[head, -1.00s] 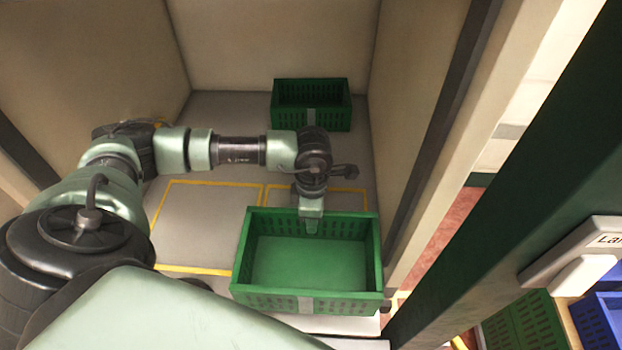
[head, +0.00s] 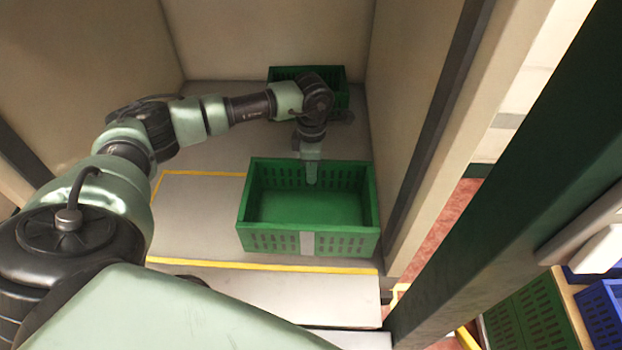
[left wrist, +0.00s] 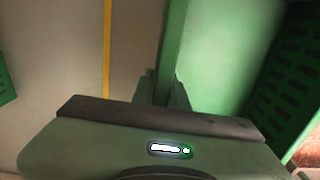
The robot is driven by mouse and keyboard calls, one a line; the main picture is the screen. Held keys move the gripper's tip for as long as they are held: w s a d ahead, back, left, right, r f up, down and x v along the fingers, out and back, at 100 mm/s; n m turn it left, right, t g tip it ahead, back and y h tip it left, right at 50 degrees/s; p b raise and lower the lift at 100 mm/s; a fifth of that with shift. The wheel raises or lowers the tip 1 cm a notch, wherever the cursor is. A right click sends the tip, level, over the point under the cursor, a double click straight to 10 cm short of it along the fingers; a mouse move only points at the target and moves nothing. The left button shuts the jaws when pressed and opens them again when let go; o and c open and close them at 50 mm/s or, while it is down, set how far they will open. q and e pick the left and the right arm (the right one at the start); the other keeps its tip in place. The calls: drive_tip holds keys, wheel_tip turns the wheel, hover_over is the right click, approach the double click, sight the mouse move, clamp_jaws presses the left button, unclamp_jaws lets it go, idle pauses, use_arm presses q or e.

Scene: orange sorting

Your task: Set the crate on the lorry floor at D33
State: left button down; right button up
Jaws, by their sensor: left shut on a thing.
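An empty green crate (head: 308,241) is inside the lorry, over the right part of the lorry floor (head: 205,222), close to the right wall. My left gripper (head: 312,180) is shut on the far wall of this crate, near its middle. The left wrist view shows the crate wall (left wrist: 176,40) running up from the jaws (left wrist: 160,92). The crate looks level; I cannot tell whether its base touches the floor. Yellow lines (head: 265,265) mark bays on the floor; no label D33 is legible. My right gripper is not in view.
Another green crate (head: 285,72) stands at the back of the lorry, partly hidden by my arm. The right lorry wall (head: 410,120) is close to the held crate. Floor to the left is clear. Green and blue crates (head: 545,310) stand outside at lower right.

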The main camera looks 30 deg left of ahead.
use_arm(q)
drive_tip(key=shift+w+a+f+b, duration=0.8)
drive_tip(key=shift+w+f+b, duration=0.6)
drive_tip(key=shift+b, duration=0.45)
drive_tip(key=shift+w+a+f+b, duration=0.75)
drive_tip(key=shift+w+f+b, duration=0.45)
drive_tip(key=shift+f+b, duration=0.5)
drive_tip(key=shift+w+a+f+b, duration=0.8)
drive_tip(key=shift+w+f+b, duration=0.5)
drive_tip(key=shift+b, duration=0.7)
drive_tip(key=c, duration=1.3)
unclamp_jaws()
wheel_tip(320, 180, up, 8)
drive_tip(key=p, duration=0.5)
drive_tip(key=shift+f, duration=0.1)
drive_tip(key=shift+p, duration=0.35)
